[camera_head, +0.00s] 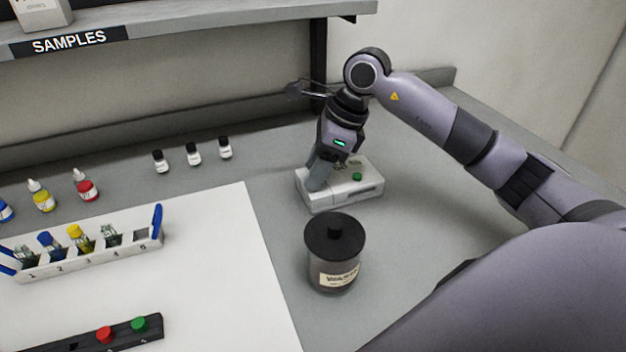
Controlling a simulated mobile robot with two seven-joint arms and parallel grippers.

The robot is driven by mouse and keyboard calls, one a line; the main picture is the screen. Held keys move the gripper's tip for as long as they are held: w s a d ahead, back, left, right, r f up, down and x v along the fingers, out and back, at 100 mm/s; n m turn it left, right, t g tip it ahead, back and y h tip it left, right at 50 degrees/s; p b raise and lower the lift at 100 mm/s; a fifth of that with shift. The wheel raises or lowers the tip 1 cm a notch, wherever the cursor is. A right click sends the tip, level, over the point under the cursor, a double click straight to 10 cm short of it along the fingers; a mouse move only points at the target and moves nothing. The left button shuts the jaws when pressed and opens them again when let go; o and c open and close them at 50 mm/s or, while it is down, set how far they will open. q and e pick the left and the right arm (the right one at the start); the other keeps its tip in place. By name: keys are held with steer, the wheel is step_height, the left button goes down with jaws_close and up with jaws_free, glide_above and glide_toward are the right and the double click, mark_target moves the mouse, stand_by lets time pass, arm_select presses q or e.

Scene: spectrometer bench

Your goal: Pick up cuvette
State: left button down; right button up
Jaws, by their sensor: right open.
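My right gripper (317,178) points down over the left part of a small white device (345,197) with a green button. It is open, and its fingertips are at or just above the device's top; I cannot tell whether they touch it. Whatever lies between or behind the fingers is hidden, and I cannot make out a cuvette there. A white numbered rack (85,262) with blue ends stands at the left and holds several small clear vessels, one with a blue top (50,243) and one with a yellow top (80,238). My left gripper is not in view.
A dark lidded waste jar (335,258) stands in front of the device. Small black-capped bottles (194,154) stand behind, and a red dropper bottle (86,186) and a yellow one (41,196) at left. A button bar (75,340) lies on the white mat (220,270). A SAMPLES shelf (200,22) is above.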

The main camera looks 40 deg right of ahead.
jaws_close()
steer(key=shift+r, duration=0.1)
